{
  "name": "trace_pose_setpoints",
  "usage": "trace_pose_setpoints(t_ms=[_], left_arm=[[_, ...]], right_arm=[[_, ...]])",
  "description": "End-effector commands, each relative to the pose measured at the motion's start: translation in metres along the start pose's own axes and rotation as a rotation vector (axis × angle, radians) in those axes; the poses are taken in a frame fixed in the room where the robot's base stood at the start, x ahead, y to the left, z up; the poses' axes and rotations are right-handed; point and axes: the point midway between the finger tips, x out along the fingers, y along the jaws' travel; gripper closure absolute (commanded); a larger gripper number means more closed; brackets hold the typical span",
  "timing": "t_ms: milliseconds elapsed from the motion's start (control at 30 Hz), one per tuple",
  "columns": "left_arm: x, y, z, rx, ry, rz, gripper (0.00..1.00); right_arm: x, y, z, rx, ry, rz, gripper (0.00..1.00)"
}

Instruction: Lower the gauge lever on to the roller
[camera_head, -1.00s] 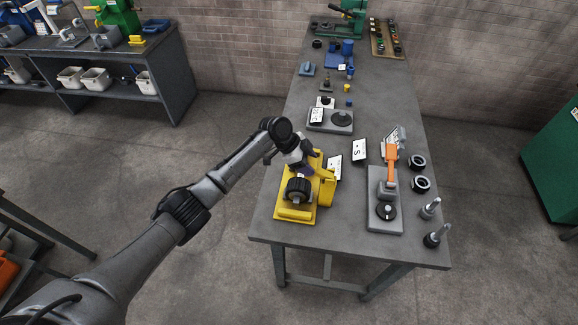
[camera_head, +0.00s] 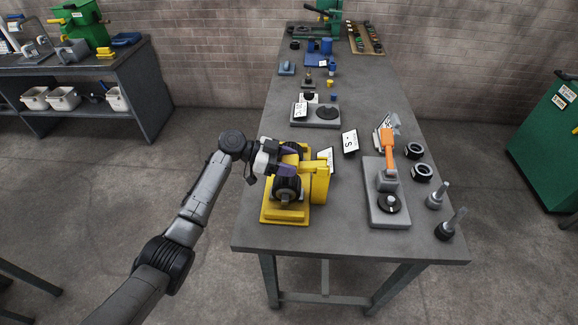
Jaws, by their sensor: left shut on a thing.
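A yellow gauge fixture (camera_head: 268,214) stands near the front left of the grey table, with a dark ribbed roller (camera_head: 287,188) low on its front side. My left gripper (camera_head: 288,163) comes in from the left, just above the roller. It is shut on the gauge lever, which is mostly hidden by the fingers and the fixture's upper yellow part. I cannot tell whether the lever touches the roller. My right gripper is not in view.
A grey-based device with an orange handle (camera_head: 389,152) stands to the right. A small sign (camera_head: 349,143) stands behind the fixture. The front table strip is clear.

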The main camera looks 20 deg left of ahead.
Motion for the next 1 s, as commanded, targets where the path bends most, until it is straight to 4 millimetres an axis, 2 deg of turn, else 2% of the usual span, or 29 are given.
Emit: trace_pose_setpoints(t_ms=[500, 533, 767, 1000], left_arm=[[0.0005, 0.0005, -0.0009, 0.001, 0.018, 0.003, 0.89], [0.0005, 0.0005, -0.0009, 0.001, 0.018, 0.003, 0.45], [0.0005, 0.0003, 0.0002, 0.001, 0.016, 0.002, 0.23], [0.0002, 0.0002, 0.001, 0.0, 0.014, 0.001, 0.21]], right_arm=[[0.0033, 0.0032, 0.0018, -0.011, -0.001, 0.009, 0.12], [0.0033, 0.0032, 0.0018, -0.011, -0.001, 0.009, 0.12], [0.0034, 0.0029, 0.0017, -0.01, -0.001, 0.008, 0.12], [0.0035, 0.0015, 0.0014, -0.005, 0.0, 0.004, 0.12]])
